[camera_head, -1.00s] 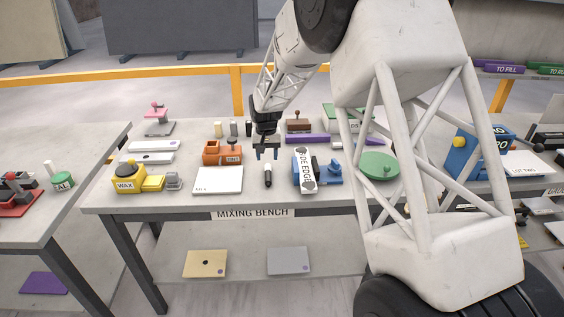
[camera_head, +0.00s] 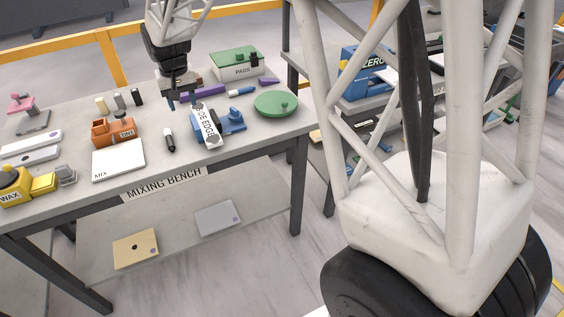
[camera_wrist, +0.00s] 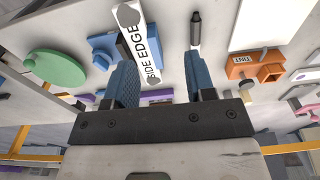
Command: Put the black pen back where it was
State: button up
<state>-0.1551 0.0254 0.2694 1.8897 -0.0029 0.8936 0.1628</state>
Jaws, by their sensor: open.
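A black pen with a pale section (camera_head: 169,140) lies on the mixing bench (camera_head: 75,205), between the white MIX pad (camera_head: 118,159) and the SIDE EDGE strip (camera_head: 207,124). The pen also shows in the wrist view (camera_wrist: 195,30), near the top, beyond the fingertip on the right. My gripper (camera_head: 180,101) is over the back part of the bench, apart from the pen. In the wrist view its two blue fingers (camera_wrist: 160,75) are spread wide, with nothing held between them.
An orange block (camera_head: 113,132) and several small upright cylinders stand left of the pen. A blue device (camera_head: 232,120) lies against the strip. A green disc (camera_head: 276,103), purple bar (camera_head: 202,92) and green PADS box (camera_head: 237,65) are to the right. A yellow WAX box (camera_head: 14,186) is far left.

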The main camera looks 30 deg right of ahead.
jog(key=s+d+r+t, duration=0.1)
jog(key=s+d+r, duration=0.3)
jog(key=s, duration=0.6)
jog(key=s+d+r, duration=0.3)
jog(key=s+r, duration=0.1)
jog(key=s, duration=0.7)
jog(key=s+d, duration=0.2)
jog(key=s, duration=0.7)
jog(key=s+d+f, duration=0.1)
jog(key=s+d, duration=0.1)
jog(key=s, duration=0.8)
jog(key=shift+f+t, duration=0.3)
jog(key=shift+t, duration=0.1)
jog(key=shift+d, duration=0.1)
